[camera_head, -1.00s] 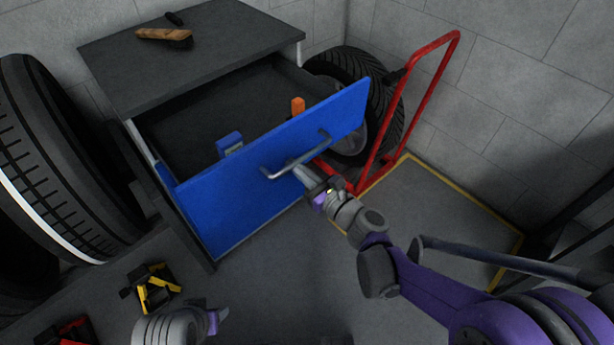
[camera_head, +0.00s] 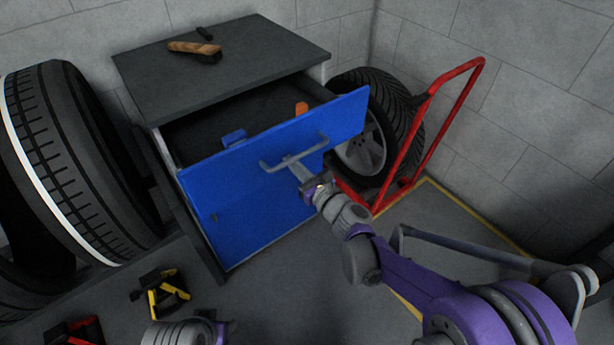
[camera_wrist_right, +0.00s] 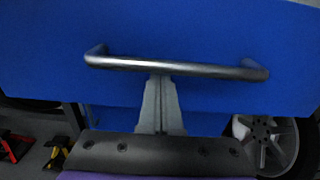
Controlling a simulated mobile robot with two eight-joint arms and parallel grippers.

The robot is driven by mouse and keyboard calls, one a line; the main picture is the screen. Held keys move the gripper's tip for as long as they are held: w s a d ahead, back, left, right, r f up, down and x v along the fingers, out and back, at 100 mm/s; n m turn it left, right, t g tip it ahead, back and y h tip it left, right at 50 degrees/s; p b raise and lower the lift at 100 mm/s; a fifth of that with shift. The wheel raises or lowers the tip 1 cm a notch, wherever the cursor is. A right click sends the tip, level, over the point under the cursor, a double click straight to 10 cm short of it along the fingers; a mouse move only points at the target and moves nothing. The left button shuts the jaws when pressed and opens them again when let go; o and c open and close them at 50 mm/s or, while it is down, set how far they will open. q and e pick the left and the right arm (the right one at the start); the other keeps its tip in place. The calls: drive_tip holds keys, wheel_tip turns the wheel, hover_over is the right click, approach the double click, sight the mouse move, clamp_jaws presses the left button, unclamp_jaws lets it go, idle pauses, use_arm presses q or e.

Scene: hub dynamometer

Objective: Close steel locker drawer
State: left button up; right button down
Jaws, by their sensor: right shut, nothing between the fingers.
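The steel locker (camera_head: 215,68) is a dark grey cabinet with a blue-fronted drawer (camera_head: 245,205) that stands partly open. A grey bar handle (camera_head: 295,155) runs across the upper part of the drawer front. My right gripper (camera_head: 293,163) is shut and empty, with its fingertips at the handle, seemingly touching it or the front just below. In the right wrist view the shut fingers (camera_wrist_right: 160,85) point at the middle of the handle bar (camera_wrist_right: 175,66). My left gripper (camera_head: 220,328) is at the bottom edge, mostly cut off; its fingers are unclear.
A brush (camera_head: 195,48) lies on the locker top. An orange item (camera_head: 301,108) and a blue item (camera_head: 233,137) show inside the drawer. Tyres (camera_head: 65,160) stand at left. Yellow-black clamps (camera_head: 165,293) lie at lower left.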

drive_tip(key=p, duration=0.2)
approach(256, 126)
drive_tip(key=a+r, duration=0.1)
drive_tip(key=w+a+r, duration=0.1)
drive_tip(key=a+r, duration=0.2)
drive_tip(key=shift+w+a+r, duration=0.25)
drive_tip(key=shift+w+r, duration=0.05)
drive_tip(key=shift+w+a, duration=0.1)
drive_tip(key=shift+w, duration=0.05)
drive_tip(key=shift+r, duration=0.2)
